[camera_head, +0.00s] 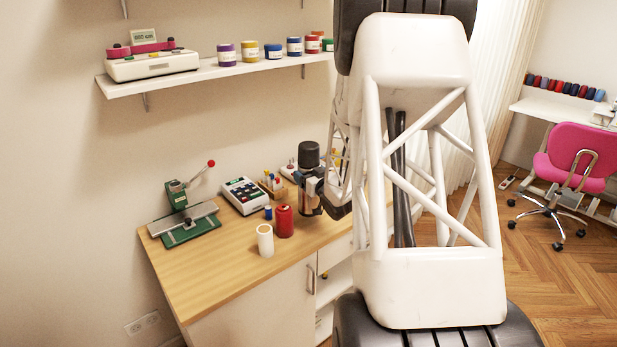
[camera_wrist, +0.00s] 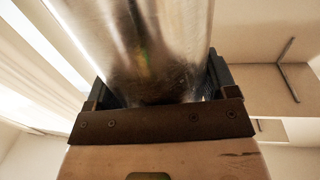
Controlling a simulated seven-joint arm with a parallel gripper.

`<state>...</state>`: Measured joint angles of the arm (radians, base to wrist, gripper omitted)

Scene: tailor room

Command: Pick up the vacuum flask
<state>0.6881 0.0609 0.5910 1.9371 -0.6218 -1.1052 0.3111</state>
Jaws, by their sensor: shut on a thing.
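The vacuum flask (camera_head: 309,155) stands upright at the back right of the wooden worktop in the head view, its black top showing. My gripper (camera_head: 313,187) is around its body from the right side and hides part of it. In the wrist view, the shiny silver body of the flask (camera_wrist: 140,40) fills the space between the two dark fingers of my gripper (camera_wrist: 157,88), which is shut on it. I cannot tell whether the flask's base touches the worktop.
A red jar (camera_head: 284,221) and a white spool (camera_head: 265,241) stand close to the left of the flask. A small blue spool (camera_head: 268,212), a keypad device (camera_head: 245,195) and a green press (camera_head: 185,222) are farther left. A shelf (camera_head: 210,73) hangs above. The worktop's front left is clear.

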